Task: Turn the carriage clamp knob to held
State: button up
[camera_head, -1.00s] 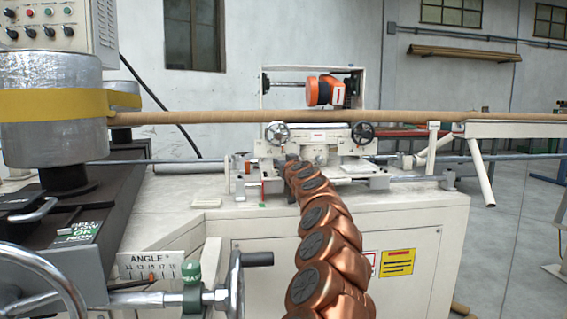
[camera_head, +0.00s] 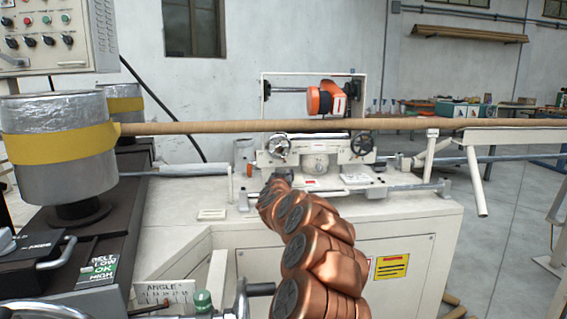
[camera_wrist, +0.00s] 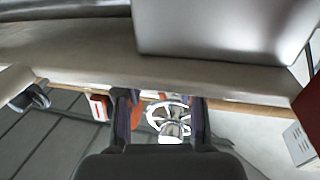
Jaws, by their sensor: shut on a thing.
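The carriage (camera_head: 318,163) is a pale block with two dark-rimmed handwheels, low on the machine behind the brown tube. The copper arm is mine; its far end reaches the lower left of the carriage, and it hides the gripper in the head view. In the wrist view, my gripper (camera_wrist: 161,122) shows two dark fingers set apart, one on each side of a small pale round part, apparently the clamp knob (camera_wrist: 172,129). A white spoked ring shows behind this part. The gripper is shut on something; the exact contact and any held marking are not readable.
The long brown tube (camera_head: 220,127) crosses above the carriage. An orange-headed unit (camera_head: 325,98) stands behind it in a frame. The left handwheel (camera_head: 279,145) is close above my arm's end. The white bench top (camera_head: 185,195) is mostly clear at left.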

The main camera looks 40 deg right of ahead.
jog(key=shift+w+a+r+m+g+h+p, duration=0.15)
jog(key=shift+m+g+h+p, duration=0.4)
jog(key=shift+p, duration=1.2)
jog(key=shift+r+m+g+h+p, duration=0.3)
jog(key=shift+g+p, duration=0.35)
jog(key=shift+p, duration=1.05)
jog(key=m+g+p, duration=0.1)
jog(key=p, duration=0.2)
jog(key=shift+f+h, duration=0.15)
jog(key=shift+h, duration=0.1)
jog(key=shift+f+m+g+h+p, duration=0.25)
jog(key=shift+m+g+p, duration=0.35)
jog(key=shift+p, duration=0.9)
jog(key=o, duration=1.1)
jog(key=shift+o, duration=0.2)
jog(key=shift+a+f, duration=0.15)
jog(key=shift+a, duration=0.45)
jog(key=v, duration=1)
jog(key=shift+s+a, duration=0.25)
jog(key=shift+a, duration=0.1)
